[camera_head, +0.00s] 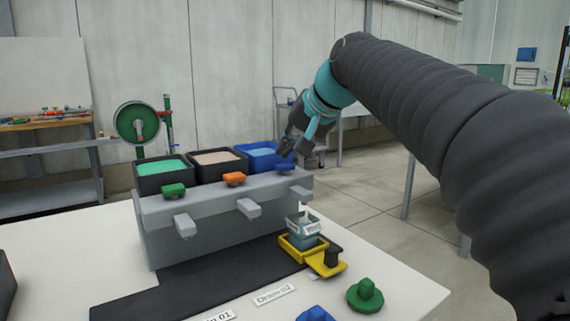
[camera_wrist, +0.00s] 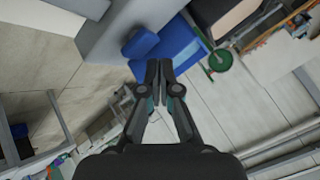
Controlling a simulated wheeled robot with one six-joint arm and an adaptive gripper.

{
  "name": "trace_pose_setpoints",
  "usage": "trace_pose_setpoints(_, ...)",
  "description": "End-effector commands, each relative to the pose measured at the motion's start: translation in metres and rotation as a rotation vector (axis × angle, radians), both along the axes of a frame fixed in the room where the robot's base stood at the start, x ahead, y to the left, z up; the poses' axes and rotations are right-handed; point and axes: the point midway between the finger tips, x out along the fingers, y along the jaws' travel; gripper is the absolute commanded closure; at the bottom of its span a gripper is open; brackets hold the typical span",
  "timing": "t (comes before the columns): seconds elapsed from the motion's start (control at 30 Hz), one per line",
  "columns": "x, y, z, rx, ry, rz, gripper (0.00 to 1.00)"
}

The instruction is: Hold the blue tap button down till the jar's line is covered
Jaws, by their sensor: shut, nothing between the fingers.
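The blue tap button (camera_head: 284,167) sits at the right end of the grey dispenser (camera_head: 215,215), in front of the blue tank (camera_head: 262,156). It also shows in the wrist view (camera_wrist: 140,43). My gripper (camera_head: 284,155) is shut and empty, its fingertips (camera_wrist: 158,66) close above the button. I cannot tell whether they touch it. The small clear jar (camera_head: 304,227) stands upright in a yellow holder (camera_head: 292,251), below and near the right spout (camera_head: 300,192). It has a white label and bluish content. Its line is too small to make out.
Green (camera_head: 174,190) and orange (camera_head: 234,179) buttons stand to the left, with spouts below. A green knobbed piece (camera_head: 365,296) and a blue one (camera_head: 315,314) lie at the white table's front. A dark mat (camera_head: 190,284) lies before the dispenser.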

Motion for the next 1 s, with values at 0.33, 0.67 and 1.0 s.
trace_pose_setpoints(0.33, 0.000, 0.000, 0.030, 0.000, 0.000, 0.000, 1.00)
trace_pose_setpoints(0.67, 0.000, 0.000, 0.049, 0.000, -0.001, 0.000, 1.00)
trace_pose_setpoints(1.0, 0.000, 0.000, 0.049, -0.001, 0.000, 0.001, 1.00)
